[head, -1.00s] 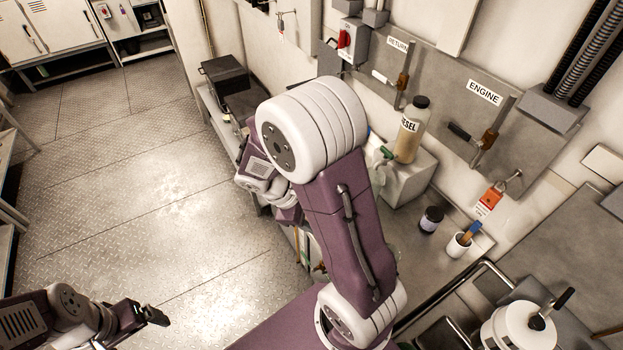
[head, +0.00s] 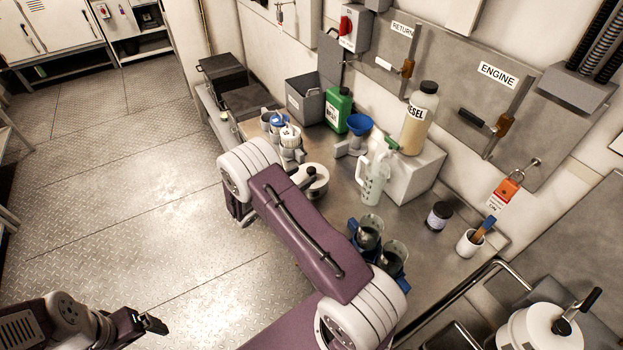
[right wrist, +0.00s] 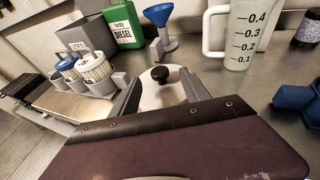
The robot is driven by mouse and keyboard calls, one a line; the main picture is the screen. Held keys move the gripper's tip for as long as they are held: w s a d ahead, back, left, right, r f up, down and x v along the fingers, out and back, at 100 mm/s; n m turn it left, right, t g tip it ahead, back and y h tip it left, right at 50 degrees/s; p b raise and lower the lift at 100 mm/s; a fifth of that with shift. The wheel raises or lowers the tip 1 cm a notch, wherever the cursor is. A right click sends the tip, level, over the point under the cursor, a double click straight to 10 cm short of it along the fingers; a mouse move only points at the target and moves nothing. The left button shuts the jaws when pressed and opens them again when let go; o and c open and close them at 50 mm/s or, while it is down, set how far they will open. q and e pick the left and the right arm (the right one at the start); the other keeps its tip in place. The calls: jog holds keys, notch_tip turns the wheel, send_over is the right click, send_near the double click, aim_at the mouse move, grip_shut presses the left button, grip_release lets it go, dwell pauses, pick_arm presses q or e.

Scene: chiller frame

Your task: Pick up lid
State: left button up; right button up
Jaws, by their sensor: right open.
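In the head view my right arm hides most of this gripper. My left gripper (head: 152,324) is at the lower left over the floor, away from the bench; its jaws are unclear.
A measuring jug (head: 373,180), a blue funnel (head: 359,124), a green diesel can (head: 338,108) and filter cups (head: 289,135) stand behind the lid. Dark blue-handled cups (head: 392,258) stand nearer. A white pot (head: 530,330) is at the lower right.

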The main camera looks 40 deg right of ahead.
aim_at(309, 171)
jog(key=x, duration=0.6)
jog(key=shift+p, duration=0.4)
grip_shut()
